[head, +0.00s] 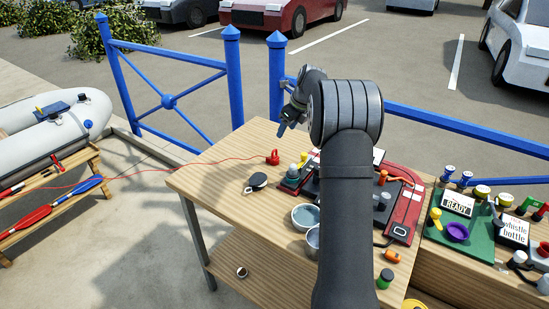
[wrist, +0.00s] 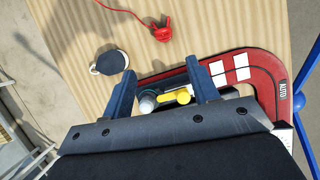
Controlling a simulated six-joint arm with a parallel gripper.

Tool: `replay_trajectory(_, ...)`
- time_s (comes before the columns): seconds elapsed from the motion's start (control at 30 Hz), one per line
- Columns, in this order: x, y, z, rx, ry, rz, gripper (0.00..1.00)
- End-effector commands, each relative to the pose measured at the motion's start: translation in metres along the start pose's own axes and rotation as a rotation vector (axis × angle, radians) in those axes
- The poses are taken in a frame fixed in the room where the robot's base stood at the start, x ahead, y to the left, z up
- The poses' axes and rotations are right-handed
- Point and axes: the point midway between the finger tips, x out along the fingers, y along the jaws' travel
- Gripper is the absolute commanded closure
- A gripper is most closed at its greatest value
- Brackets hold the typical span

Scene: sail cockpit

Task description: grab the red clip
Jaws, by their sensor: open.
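The red clip (head: 273,157) lies on the wooden table near its back edge, with a thin red wire running off to the left. In the wrist view the red clip (wrist: 162,32) is at the top middle, beyond my fingertips, its prongs facing up in the picture. My gripper (head: 284,129) is above the table near the back edge, over the clip's side of the table. In the wrist view my gripper (wrist: 158,74) has its two blue fingers spread apart with nothing held between them. The clip is apart from both fingers.
A round black disc (head: 257,181) lies left of a red-edged panel (head: 408,213) carrying knobs. A yellow knob (wrist: 178,97) shows below the fingers. A blue railing (head: 235,85) runs behind. Wood around the clip is clear.

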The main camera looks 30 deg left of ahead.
Motion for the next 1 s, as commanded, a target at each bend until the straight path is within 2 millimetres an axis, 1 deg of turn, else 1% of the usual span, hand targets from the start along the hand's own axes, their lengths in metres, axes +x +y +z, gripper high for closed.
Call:
replay_trajectory(0.03, 0.013, 0.001, 0.0, -0.001, 0.003, 0.004, 0.45)
replay_trajectory(0.2, 0.05, 0.0, -0.001, -0.001, 0.003, 0.003, 0.45)
replay_trajectory(0.3, 0.07, 0.0, 0.0, -0.002, 0.002, 0.002, 0.45)
replay_trajectory(0.4, 0.085, 0.0, 0.0, -0.003, 0.001, 0.001, 0.45)
replay_trajectory(0.67, 0.102, -0.001, 0.001, -0.003, 0.001, 0.001, 0.45)
replay_trajectory(0.9, 0.135, -0.005, 0.007, -0.004, 0.001, 0.0, 0.45)
replay_trajectory(1.0, 0.144, -0.005, 0.007, -0.004, 0.001, 0.0, 0.45)
